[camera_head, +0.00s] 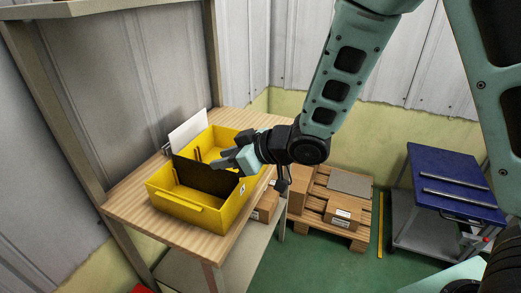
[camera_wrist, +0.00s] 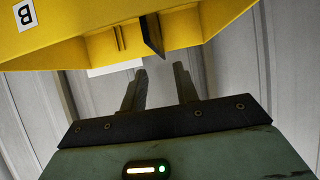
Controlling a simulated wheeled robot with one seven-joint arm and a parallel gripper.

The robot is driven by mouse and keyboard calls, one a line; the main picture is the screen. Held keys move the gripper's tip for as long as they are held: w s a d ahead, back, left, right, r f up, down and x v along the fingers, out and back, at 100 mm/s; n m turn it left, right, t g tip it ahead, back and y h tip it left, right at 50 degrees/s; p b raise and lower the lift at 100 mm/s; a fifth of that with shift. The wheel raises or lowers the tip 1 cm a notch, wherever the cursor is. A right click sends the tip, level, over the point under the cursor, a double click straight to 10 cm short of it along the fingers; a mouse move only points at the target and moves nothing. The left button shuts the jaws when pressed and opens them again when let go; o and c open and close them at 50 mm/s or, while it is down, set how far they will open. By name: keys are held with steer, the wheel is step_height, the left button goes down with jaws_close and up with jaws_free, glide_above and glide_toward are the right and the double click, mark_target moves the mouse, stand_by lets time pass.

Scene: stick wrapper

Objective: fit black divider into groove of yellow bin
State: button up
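The yellow bin (camera_head: 178,207) stands on the wooden table, open side up. The black divider (camera_head: 200,177) stands across the inside of the bin, with part of its top edge above the bin's walls. In the wrist view the yellow bin (camera_wrist: 225,22) fills the top, and the black divider (camera_wrist: 152,37) shows as a dark narrow plate by its wall, apart from my fingertips. I cannot tell whether its edges sit in the grooves. My gripper (camera_head: 222,160) is over the bin's right part near the divider. In the wrist view my gripper (camera_wrist: 160,78) has parted fingers with nothing between them.
A white panel (camera_head: 188,130) stands behind the bin on the wooden table (camera_head: 125,210). A shelf post rises at the left. Cardboard boxes (camera_head: 343,213) on a pallet and a blue-topped cart (camera_head: 450,180) stand to the right. The table's front corner is clear.

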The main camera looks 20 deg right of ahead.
steer(key=b+v, duration=0.4)
steer(key=v, duration=0.7)
steer(key=shift+s+d+r, duration=0.1)
steer(key=s+f+m+g+h+p, duration=0.2)
steer(key=s+g+h, duration=0.5)
steer(key=s, duration=1.3)
steer(key=shift+s+d+f+m+g+h+p, duration=0.25)
steer(key=shift+f+m+h+p, duration=0.2)
steer(key=shift+h+p, duration=0.4)
